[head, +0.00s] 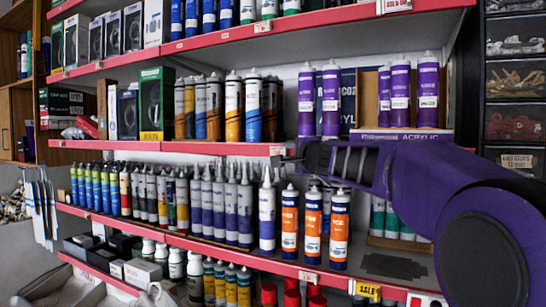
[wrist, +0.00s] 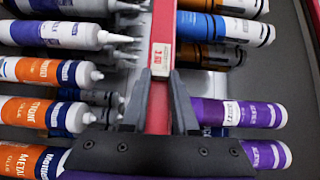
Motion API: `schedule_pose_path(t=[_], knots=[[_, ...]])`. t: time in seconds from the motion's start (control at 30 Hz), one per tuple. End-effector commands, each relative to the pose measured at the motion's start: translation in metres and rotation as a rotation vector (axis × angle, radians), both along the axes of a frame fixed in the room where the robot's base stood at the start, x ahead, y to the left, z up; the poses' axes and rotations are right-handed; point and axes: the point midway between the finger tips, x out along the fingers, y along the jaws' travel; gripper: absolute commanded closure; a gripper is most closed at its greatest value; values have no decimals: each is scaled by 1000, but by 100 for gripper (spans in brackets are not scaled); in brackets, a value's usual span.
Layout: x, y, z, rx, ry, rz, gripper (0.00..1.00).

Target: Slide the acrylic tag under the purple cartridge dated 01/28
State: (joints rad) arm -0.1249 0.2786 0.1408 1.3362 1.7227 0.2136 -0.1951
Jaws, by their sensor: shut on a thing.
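My gripper (head: 285,154) is at the front lip of the middle shelf, below and left of the front purple cartridges. In the wrist view my gripper (wrist: 160,75) has its fingertips on both sides of a small pale price tag (wrist: 160,60) and is shut on it. The tag (head: 277,151) lies against the red lip; its print is too small to read. Two purple cartridges (head: 331,100) stand upright to the right of the tag; they also show in the wrist view (wrist: 238,112). More purple cartridges (head: 400,92) stand farther right. No date is legible.
The red shelf lip (head: 210,148) runs across, with orange and blue cartridges (head: 253,105) left of the purple ones. Orange-labelled cartridges (head: 312,222) and grey ones stand close below. A purple acrylic carton (head: 402,135) is behind my arm. Parts bins (head: 515,80) stand at the right.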

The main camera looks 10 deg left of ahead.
Motion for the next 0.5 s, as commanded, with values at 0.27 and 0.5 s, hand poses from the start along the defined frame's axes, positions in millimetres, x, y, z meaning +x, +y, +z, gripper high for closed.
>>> schedule_pose_path(t=[0.27, 0.5], knots=[[-23, -75, -4, -1, -2, -6, 100], [-37, -116, -2, 0, -1, -4, 100]])
